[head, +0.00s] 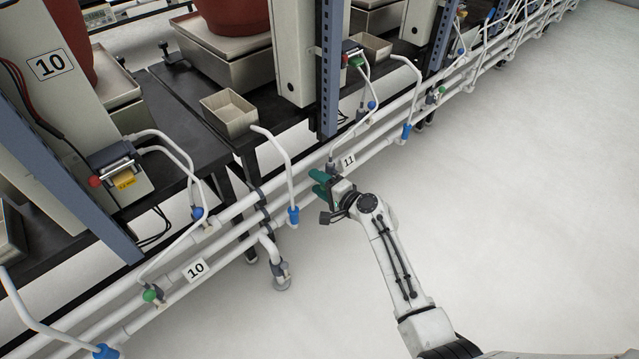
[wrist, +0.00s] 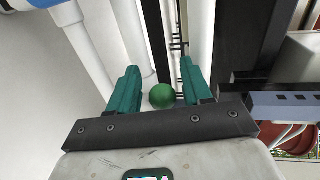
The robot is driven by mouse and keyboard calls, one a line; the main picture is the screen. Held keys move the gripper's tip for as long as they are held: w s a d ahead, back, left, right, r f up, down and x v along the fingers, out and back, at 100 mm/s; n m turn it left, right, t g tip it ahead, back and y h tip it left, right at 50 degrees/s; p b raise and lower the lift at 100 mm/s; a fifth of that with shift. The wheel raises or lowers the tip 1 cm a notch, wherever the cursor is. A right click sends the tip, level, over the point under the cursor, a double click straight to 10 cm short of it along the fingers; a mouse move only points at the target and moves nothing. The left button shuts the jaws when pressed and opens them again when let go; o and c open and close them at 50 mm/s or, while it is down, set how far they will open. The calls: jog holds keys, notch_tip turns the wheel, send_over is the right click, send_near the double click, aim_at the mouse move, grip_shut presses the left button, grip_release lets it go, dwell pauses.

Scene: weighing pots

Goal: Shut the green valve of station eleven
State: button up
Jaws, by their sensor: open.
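The tag reading 11 (head: 349,160) is on the white pipes at mid-picture in the head view. My gripper (head: 319,184) is beside the pipes, just below and left of that tag. In the wrist view my gripper (wrist: 160,75) has its two teal fingers apart, and the round green valve knob (wrist: 162,96) shows between them, nearer the left finger. I cannot tell whether either finger touches it. In the head view this knob is hidden by my gripper.
White pipes (head: 232,210) run diagonally along the dark bench. Station ten's tag (head: 195,269) and its green knob (head: 149,295) are at the lower left. A blue-ended hose (head: 293,215) hangs left of my gripper. A blue knob (head: 371,105) is above right. The floor at right is clear.

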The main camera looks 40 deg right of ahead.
jog(key=s+r+p, duration=0.2)
jog(key=s+p, duration=0.1)
jog(key=s, duration=0.7)
jog(key=shift+s+d, duration=0.2)
jog(key=shift+s, duration=0.1)
jog(key=s+a+f+n+g+y, duration=0.35)
jog(key=s+a+n+g, duration=0.35)
jog(key=a+n, duration=0.4)
jog(key=s+a+r+n+g+h, duration=0.1)
jog(key=s+r+n+g+h, duration=0.2)
jog(key=s, duration=0.6)
jog(key=s+a+r+n+g+h, duration=0.1)
jog(key=s+r+n+g, duration=0.15)
jog(key=s+g, duration=0.45)
notch_tip(320, 180, up, 35)
jog(key=s+t+p, duration=0.2)
jog(key=p, duration=3.4)
jog(key=shift+d+r+p, duration=0.15)
jog(key=shift+d+p, duration=0.15)
jog(key=shift+n, duration=0.25)
